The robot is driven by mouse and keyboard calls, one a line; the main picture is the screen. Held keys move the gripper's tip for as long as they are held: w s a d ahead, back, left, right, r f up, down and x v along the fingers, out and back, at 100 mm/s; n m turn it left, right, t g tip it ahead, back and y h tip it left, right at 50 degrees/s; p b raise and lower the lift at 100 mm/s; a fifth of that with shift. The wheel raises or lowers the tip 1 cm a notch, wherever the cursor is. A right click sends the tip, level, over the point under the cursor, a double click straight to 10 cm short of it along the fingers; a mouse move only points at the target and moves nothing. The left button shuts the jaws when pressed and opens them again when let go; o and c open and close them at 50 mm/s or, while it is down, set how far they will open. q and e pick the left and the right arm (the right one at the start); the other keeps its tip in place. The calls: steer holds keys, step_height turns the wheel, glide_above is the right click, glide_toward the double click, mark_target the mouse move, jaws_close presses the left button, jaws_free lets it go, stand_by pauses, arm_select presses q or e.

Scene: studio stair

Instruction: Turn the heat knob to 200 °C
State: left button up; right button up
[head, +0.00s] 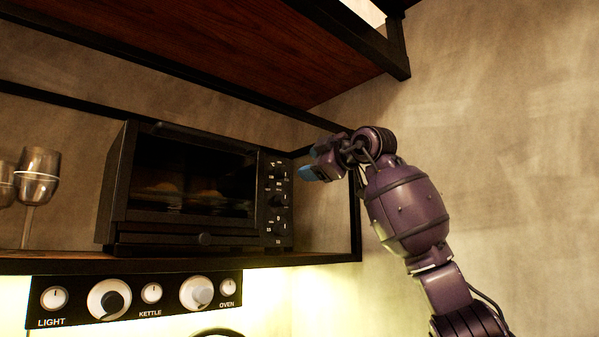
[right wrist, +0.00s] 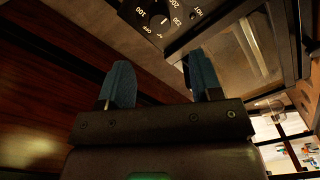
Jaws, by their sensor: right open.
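A black toaster oven (head: 186,190) stands on the shelf, its control panel with several knobs along the right side. The heat knob (head: 278,170) is the top one; it also shows in the right wrist view (right wrist: 159,20), a round dark dial with a white mark, ringed by labels including 100, 200, 230, HOT and OFF. The mark seems to lie on the OFF side, but it is small. My right gripper (head: 311,172) has blue fingers and is just right of the panel. In the wrist view its fingers (right wrist: 161,67) are apart and empty, short of the knob. My left gripper is out of view.
The oven's glass door (head: 190,177) is shut, with food dimly visible inside. Wine glasses (head: 36,182) stand left of it. A wooden cabinet (head: 230,50) hangs above. A lower panel (head: 130,298) carries light, kettle and oven dials. The wall at right is clear.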

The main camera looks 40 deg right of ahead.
steer(key=shift+s, duration=0.95)
